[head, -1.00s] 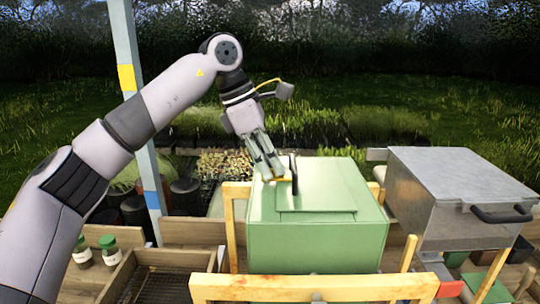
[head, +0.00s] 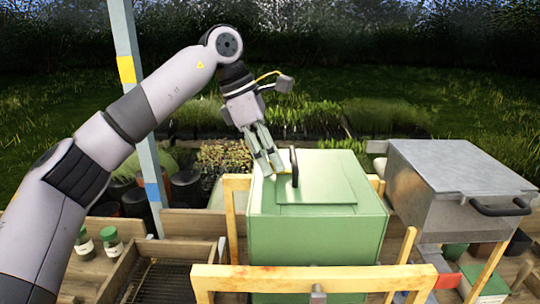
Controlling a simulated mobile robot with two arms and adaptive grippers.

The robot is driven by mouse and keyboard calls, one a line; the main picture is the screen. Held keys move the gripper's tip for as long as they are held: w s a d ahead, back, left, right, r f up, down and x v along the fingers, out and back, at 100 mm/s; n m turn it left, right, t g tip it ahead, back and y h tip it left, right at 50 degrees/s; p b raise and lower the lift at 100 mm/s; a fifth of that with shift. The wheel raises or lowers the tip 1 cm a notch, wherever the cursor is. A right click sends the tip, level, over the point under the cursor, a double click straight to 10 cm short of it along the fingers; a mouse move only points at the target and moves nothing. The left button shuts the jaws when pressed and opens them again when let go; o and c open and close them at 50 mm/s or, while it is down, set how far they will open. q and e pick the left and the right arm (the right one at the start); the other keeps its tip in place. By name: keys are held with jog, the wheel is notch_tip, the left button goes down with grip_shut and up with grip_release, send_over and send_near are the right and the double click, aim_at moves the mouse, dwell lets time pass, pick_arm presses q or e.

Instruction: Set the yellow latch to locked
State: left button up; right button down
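A green box (head: 318,240) with a flat lid stands in a wooden frame. A black upright handle (head: 294,167) rises from its top. A small bit of yellow (head: 273,177), which may be the yellow latch, shows at my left fingertips; the fingers hide most of it, so its setting cannot be read. My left gripper (head: 271,170) points down at the box's top, just left of the black handle. Its two fingers lie close together, and whether they are shut or touch the yellow piece cannot be told. My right gripper is not in view.
A grey metal box (head: 460,165) with a black handle stands to the right. A yellowish wooden rail (head: 370,280) crosses in front of the green box. A mesh-bottomed wooden tray (head: 112,278) and small jars (head: 111,242) are at left. A painted post (head: 140,110) stands behind my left arm.

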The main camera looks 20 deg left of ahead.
pick_arm(q)
jog(key=v, duration=1.2)
dwell(0.4)
